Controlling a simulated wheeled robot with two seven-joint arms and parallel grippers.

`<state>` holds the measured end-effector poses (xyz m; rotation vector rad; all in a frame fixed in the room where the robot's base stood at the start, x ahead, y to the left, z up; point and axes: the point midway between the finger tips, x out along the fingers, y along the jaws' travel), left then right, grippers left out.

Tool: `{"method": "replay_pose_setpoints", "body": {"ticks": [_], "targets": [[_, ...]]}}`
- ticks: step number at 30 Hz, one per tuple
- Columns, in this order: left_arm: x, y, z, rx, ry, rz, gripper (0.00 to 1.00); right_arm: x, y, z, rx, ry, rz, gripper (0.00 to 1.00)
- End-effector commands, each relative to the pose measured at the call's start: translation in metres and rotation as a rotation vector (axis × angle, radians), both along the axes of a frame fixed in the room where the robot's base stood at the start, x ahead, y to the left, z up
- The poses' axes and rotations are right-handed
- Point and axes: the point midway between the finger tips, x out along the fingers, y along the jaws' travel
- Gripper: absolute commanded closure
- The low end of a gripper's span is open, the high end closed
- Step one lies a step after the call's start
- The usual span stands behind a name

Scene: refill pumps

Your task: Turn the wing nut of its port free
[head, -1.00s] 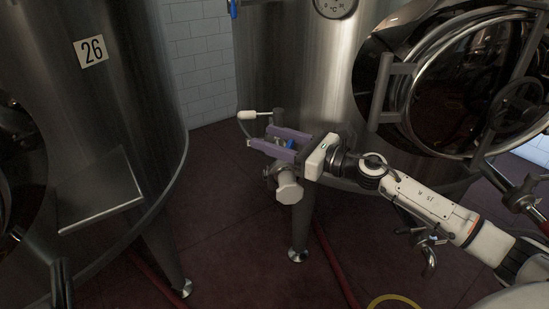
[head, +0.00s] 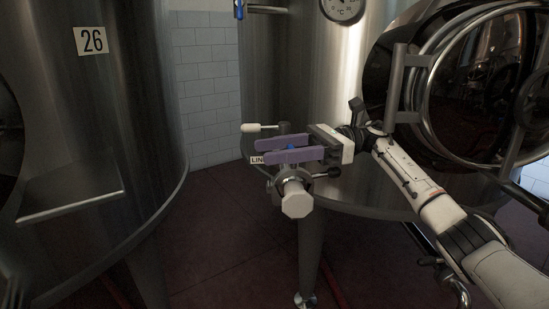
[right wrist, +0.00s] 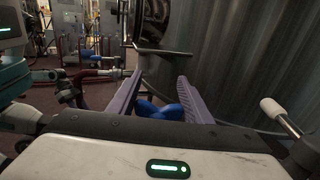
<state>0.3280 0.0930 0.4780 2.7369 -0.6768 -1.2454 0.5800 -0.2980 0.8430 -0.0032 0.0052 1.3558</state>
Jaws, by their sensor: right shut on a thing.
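The blue wing nut (head: 291,147) is on top of the clamp of a port (head: 295,180) low on the middle tank. The port ends in a pale faceted cap (head: 297,203). My right gripper (head: 262,151) reaches in from the right, with its purple fingers on either side of the wing nut and shut on it. In the right wrist view the blue wing nut (right wrist: 160,110) shows between the fingers (right wrist: 160,77). The fingers hide part of the nut in the head view. My left gripper is not in view.
A white-handled lever (head: 260,128) sticks out left just behind the fingers. A black-knobbed lever (head: 333,172) lies just right of the port. A label (head: 257,160) is partly covered.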

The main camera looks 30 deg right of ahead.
Motion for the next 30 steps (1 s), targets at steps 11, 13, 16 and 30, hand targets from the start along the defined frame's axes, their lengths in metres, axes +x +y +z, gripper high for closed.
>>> {"method": "replay_pose_setpoints", "body": {"ticks": [11, 13, 16, 30], "targets": [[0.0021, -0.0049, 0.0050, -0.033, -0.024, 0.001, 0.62, -0.0046, 0.0013, 0.0005, 0.002, 0.001, 0.124, 0.77], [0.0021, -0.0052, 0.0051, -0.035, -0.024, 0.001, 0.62, -0.0054, 0.0017, 0.0002, 0.002, 0.002, 0.134, 0.77], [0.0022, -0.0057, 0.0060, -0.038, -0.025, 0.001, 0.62, -0.0057, 0.0017, 0.0000, 0.002, 0.002, 0.141, 0.77], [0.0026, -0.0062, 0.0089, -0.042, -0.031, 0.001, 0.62, -0.0058, 0.0019, -0.0003, 0.001, 0.003, 0.143, 0.38]]}}
